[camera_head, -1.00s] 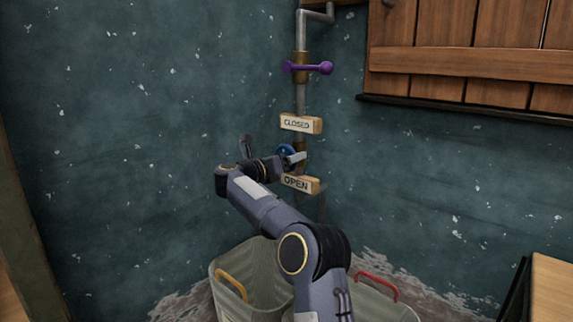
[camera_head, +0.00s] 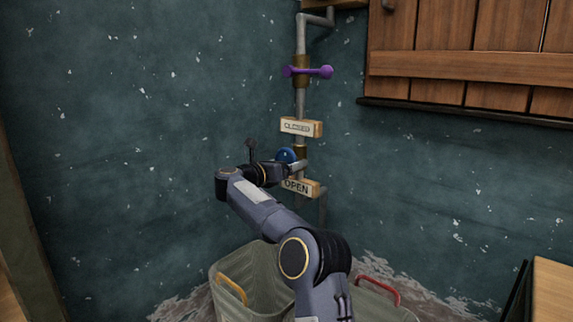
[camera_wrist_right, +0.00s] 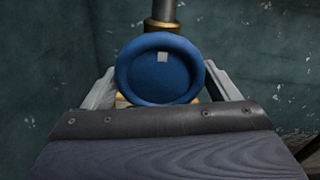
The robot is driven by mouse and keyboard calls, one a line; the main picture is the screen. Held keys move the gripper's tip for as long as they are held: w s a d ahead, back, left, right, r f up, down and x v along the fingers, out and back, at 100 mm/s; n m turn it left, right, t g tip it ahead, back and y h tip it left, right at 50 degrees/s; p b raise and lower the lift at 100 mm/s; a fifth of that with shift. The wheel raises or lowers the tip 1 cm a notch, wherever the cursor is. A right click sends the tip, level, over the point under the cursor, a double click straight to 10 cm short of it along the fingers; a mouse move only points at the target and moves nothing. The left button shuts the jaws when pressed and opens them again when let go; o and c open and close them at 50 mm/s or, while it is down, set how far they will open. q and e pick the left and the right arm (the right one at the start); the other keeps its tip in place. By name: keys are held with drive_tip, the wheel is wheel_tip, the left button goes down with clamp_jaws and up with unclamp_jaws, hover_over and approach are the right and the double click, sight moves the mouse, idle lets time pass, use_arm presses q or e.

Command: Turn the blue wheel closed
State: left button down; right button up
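The blue wheel (camera_head: 286,155) sits on the vertical pipe between the wooden CLOSED sign (camera_head: 301,127) and the OPEN sign (camera_head: 300,187). In the right wrist view the blue wheel (camera_wrist_right: 160,68) faces the camera, with a small pale square mark near its upper middle. My right gripper (camera_head: 292,165) is at the wheel. In the wrist view its two pale fingers (camera_wrist_right: 160,90) stand apart, one on each side of the wheel's lower half. I cannot tell whether they press on the rim. My left gripper is not in view.
A purple handle (camera_head: 307,71) is on the pipe above. A wooden shutter (camera_head: 460,50) with a dark ledge is at upper right. Below stand bins with a yellow handle (camera_head: 231,288) and a red handle (camera_head: 380,288). A wooden surface (camera_head: 552,290) is at lower right.

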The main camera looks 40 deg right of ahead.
drive_tip(key=o, duration=0.3)
drive_tip(key=shift+a+r, duration=0.1)
drive_tip(key=a+p, duration=0.1)
drive_tip(key=a, duration=0.6)
drive_tip(key=shift+s+a, duration=0.3)
